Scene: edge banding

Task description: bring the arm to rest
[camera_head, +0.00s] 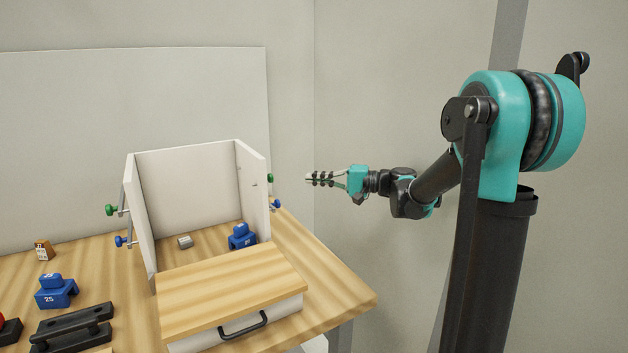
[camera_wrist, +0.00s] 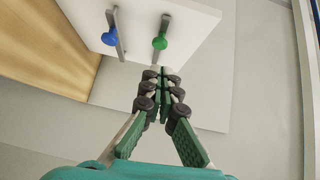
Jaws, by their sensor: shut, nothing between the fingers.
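My gripper (camera_head: 312,179) hangs in free air to the right of the white box-like frame, above the right side of the table. Its fingers are closed together and hold nothing. In the wrist view my gripper (camera_wrist: 164,76) points toward the frame's outer side, with the fingertips showing just below a green knob. My arm reaches left from its column at the right of the head view, bent at the elbow. I see no contact between the gripper and the frame.
The white panel frame (camera_head: 188,181) stands on the wooden table (camera_head: 325,290), with green (camera_head: 275,179) and blue (camera_head: 276,204) clamp knobs jutting from its right side. A drawer (camera_head: 235,290) with a black handle is in front. Blue weights and black handles lie left. The wall is behind.

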